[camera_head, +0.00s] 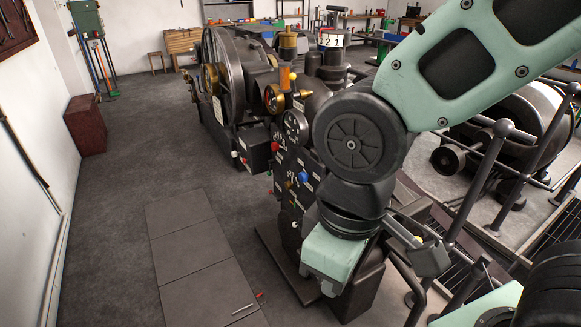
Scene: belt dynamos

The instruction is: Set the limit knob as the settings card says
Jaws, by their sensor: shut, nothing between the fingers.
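A dark control panel (290,185) stands in the middle, seen at a steep angle. It carries a red knob (274,147), a blue knob (303,177), a round gauge (295,126) and several small white labels. I cannot tell which knob is the limit knob, nor read its setting. A white card (217,110) hangs on the machine behind; its writing is too small to read, and I cannot tell if it is the settings card. My arm hides part of the panel.
A large flywheel machine (224,75) stands behind the panel. Dark railings (487,170) run at the right. Flat floor plates (190,250) lie left of the panel, with a small red-tipped item (259,296) on them.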

